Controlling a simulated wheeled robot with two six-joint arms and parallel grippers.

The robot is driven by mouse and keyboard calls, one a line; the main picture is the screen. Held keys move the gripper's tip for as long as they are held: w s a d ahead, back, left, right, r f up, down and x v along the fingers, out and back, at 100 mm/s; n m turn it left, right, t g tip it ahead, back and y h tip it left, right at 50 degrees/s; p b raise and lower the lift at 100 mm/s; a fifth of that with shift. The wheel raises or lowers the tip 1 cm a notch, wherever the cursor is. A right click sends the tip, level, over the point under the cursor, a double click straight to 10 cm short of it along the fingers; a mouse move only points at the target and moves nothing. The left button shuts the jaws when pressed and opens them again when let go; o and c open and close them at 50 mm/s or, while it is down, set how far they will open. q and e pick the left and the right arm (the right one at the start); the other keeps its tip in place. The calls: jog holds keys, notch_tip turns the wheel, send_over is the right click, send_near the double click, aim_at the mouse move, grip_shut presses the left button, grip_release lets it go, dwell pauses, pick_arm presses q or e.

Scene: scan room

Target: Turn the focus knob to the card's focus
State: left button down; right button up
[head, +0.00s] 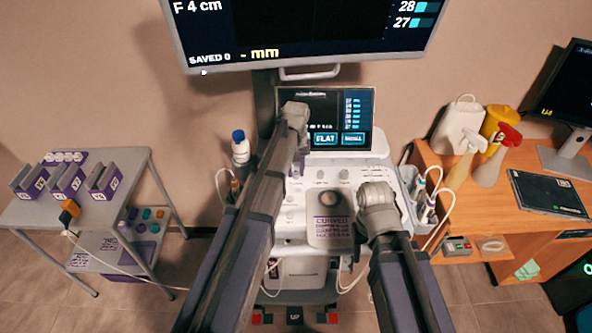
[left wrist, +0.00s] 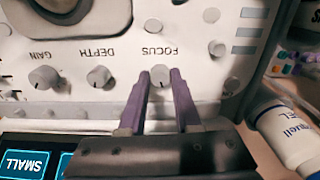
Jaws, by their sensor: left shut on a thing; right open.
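The focus knob (left wrist: 160,75) is a small grey knob on the ultrasound console, labelled FOCUS. My left gripper (left wrist: 159,80) has its two purple fingers on either side of this knob, shut on it. In the head view my left gripper (head: 299,165) reaches down to the left end of the knob row. A card (head: 332,228) with purple print beginning CURVED lies low on the console; its smaller lines are unreadable. The large monitor (head: 300,30) reads "F 4 cm". My open right gripper (head: 378,203) is over the console's right side, its fingertips hidden behind the wrist.
The depth knob (left wrist: 98,76) and gain knob (left wrist: 43,77) sit beside the focus knob. A gel bottle (left wrist: 285,130) stands close by. A grey side table (head: 140,190) is at left and a wooden desk (head: 450,175) at right. A touchscreen (head: 340,115) rises behind the knobs.

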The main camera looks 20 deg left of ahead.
aim_at(296, 173)
pick_arm(q)
jog(key=m, duration=0.6)
jog(key=shift+m, duration=0.3)
jog(key=m, duration=0.5)
jog(key=shift+m, duration=0.3)
jog(key=c, duration=0.6)
grip_release()
notch_tip(296, 173, up, 8)
jog(key=p, duration=0.8)
jog(key=shift+f, duration=0.1)
